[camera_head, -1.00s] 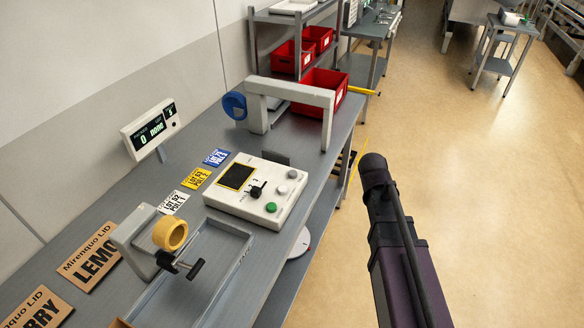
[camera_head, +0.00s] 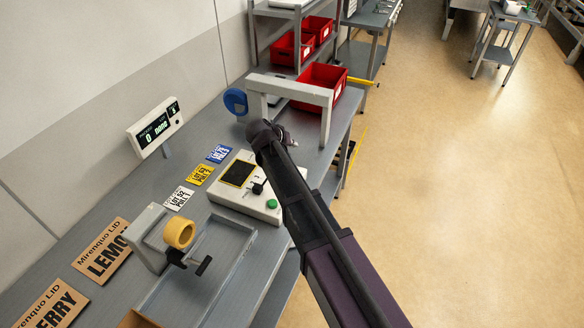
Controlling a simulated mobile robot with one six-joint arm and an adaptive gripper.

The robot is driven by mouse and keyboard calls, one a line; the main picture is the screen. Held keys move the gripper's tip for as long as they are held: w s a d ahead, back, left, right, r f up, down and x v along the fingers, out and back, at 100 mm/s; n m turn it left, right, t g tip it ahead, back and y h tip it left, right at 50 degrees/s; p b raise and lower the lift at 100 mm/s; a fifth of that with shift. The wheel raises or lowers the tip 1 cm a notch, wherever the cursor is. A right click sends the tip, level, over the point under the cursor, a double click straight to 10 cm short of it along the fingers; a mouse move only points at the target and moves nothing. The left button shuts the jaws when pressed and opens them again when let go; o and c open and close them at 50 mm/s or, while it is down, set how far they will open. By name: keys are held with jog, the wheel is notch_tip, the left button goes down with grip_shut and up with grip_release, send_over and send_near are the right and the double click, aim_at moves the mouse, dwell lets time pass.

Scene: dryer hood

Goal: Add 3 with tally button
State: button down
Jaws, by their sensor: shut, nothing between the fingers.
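The white control box (camera_head: 232,201) lies on the grey bench. It has a dark yellow-edged screen (camera_head: 238,174), a black knob (camera_head: 258,187) and a green button (camera_head: 272,204). My dark arm crosses in front of its right side and hides the pale buttons there. The display (camera_head: 155,129) on the stand behind reads "0" and "none"; its small text is unclear. The far end of my arm is over the box's back right corner in the picture.
A pale arch-shaped frame (camera_head: 290,88) stands behind the box, with a blue roll (camera_head: 235,101) beside it. Tape on a holder (camera_head: 179,233) and a shallow tray (camera_head: 240,232) are in front. White, yellow and blue cards lie left. Red bins (camera_head: 322,86) stand farther back.

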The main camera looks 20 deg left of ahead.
jog(key=shift+f, duration=0.2)
dwell(0.3)
notch_tip(320, 180, down, 8)
jog(key=b, duration=0.9)
jog(key=shift+f, duration=0.25)
jog(key=shift+f, duration=0.2)
dwell(1.2)
jog(key=shift+f+b, duration=0.2)
jog(key=shift+b, duration=0.2)
jog(key=shift+f+b, duration=0.8)
dwell(1.4)
jog(key=shift+r, duration=0.1)
jog(key=shift+r+p, duration=1.15)
jog(key=shift+p, duration=0.15)
jog(key=shift+r+p, duration=2.5)
